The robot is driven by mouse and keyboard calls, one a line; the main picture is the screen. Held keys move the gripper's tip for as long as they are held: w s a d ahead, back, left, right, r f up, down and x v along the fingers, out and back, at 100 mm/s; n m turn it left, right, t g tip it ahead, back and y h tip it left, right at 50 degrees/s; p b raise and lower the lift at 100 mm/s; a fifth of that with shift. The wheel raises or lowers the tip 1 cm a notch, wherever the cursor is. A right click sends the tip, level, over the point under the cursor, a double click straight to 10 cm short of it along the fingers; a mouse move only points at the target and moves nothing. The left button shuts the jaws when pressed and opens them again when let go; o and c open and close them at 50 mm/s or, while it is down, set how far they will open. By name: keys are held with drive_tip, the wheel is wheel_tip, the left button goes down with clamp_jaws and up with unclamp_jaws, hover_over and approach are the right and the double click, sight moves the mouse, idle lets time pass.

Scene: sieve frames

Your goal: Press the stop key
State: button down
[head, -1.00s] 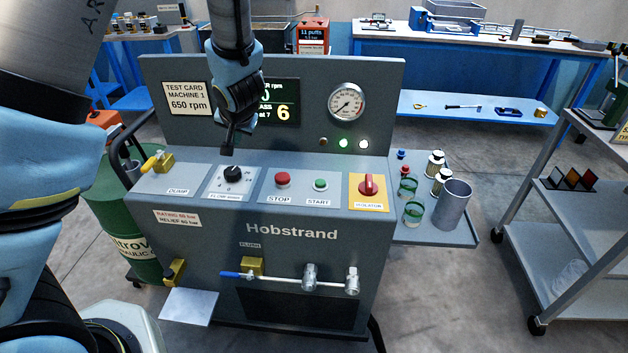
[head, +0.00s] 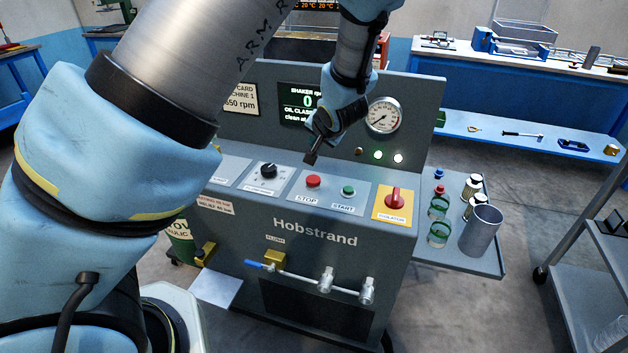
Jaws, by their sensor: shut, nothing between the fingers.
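The red stop key (head: 313,181) is a round button on the sloped panel of the Hobstrand machine (head: 330,210), above a label reading STOP. The green start key (head: 348,191) is to its right. My gripper (head: 311,158) is shut and empty. Its dark fingertips point down just above and behind the red key in the head view. There is a small gap in the picture between the tips and the key, and I see no contact. The display (head: 300,108) is partly hidden by my gripper; a green 0 shows under "SHAKER rpm".
A black selector knob (head: 268,171) lies left of the stop key. A red isolator knob (head: 395,198) on a yellow plate lies right. A pressure gauge (head: 384,116) stands behind. A side shelf (head: 475,256) holds a grey cup (head: 481,231) and several small jars.

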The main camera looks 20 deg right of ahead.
drive_tip(key=b, duration=0.8)
hover_over(314, 181)
wheel_tip(314, 181, down, 7)
drive_tip(key=shift+r, duration=0.15)
drive_tip(key=shift+a+f, duration=0.1)
drive_tip(key=shift+f, duration=0.8)
drive_tip(key=shift+f, duration=0.1)
idle(0.6)
drive_tip(key=shift+f, duration=0.3)
drive_tip(key=shift+f+b, duration=0.35)
drive_tip(key=shift+f, duration=0.15)
idle(0.6)
idle(0.3)
drive_tip(key=shift+s+r+p, duration=0.1)
drive_tip(key=shift+r+p, duration=0.8)
drive_tip(key=shift+p, duration=0.35)
